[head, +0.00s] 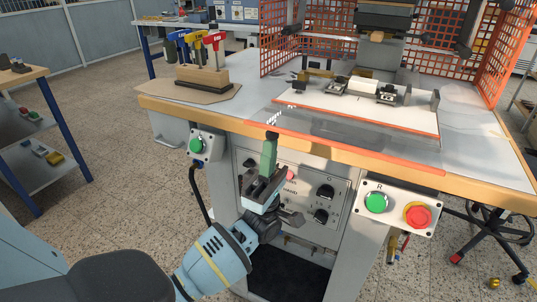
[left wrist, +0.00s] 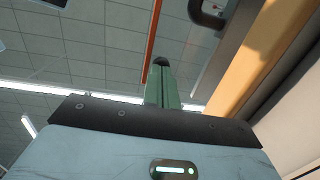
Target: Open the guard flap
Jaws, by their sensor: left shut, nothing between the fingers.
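The guard flap (head: 350,130) is a clear panel with orange edging at the front of the press table. Its lower orange edge (head: 360,158) runs along the table's wooden front edge. I cannot tell its exact tilt. My left gripper (head: 271,137) is shut and empty, its green fingers pointing up just in front of the table edge, near the flap's left end. In the left wrist view the fingertips (left wrist: 161,62) point up toward an orange strip (left wrist: 152,35); I see no clear contact. My right gripper is not in view.
Orange mesh guards (head: 325,38) stand around the press (head: 385,20). Below the table edge are a green button box (head: 207,146), a control panel (head: 325,192), and a box with green and red buttons (head: 397,208). A wooden tool block (head: 203,78) stands at left.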

